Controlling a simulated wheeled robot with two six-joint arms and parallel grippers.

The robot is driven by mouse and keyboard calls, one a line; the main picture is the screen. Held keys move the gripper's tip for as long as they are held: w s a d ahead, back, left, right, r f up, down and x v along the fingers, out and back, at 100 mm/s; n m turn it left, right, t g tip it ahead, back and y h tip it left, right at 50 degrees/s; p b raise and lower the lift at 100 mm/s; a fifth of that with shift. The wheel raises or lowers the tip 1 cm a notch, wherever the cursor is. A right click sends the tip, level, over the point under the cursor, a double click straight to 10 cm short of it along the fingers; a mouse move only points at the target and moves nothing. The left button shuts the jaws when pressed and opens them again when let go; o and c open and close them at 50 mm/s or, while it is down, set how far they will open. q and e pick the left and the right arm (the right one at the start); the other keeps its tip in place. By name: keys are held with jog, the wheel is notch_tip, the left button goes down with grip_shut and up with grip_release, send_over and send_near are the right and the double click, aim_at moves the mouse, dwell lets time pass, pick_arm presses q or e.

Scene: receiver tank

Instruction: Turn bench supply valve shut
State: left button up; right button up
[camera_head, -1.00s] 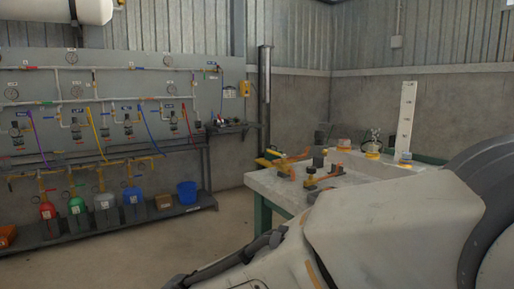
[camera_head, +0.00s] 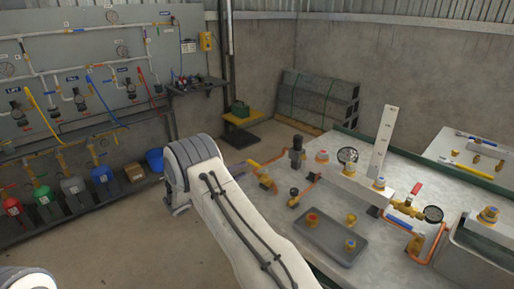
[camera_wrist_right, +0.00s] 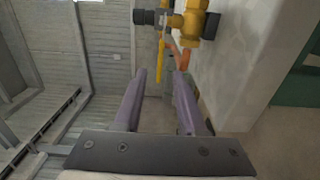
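A brass valve (camera_head: 266,182) with a yellow-orange part sits at the near left edge of the bench. I take it for the bench supply valve, though no label is readable. In the right wrist view the brass valve body (camera_wrist_right: 194,22) has dark ends, with a thin yellow lever (camera_wrist_right: 162,50) below it. My right gripper (camera_wrist_right: 160,75) is open, its two purple-grey fingers apart with nothing clearly held. The lever shows just beyond the gap; contact cannot be told. My left gripper is out of view.
A gas panel and bottles stand at left. Open floor (camera_head: 130,235) lies between.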

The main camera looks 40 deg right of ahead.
aim_at(256, 163)
jog(key=d, duration=0.3)
jog(key=d+p, duration=0.1)
jog(key=d, duration=0.2)
jog(key=w+d+p, duration=0.1)
jog(key=d, duration=0.3)
grip_shut()
dwell(1.3)
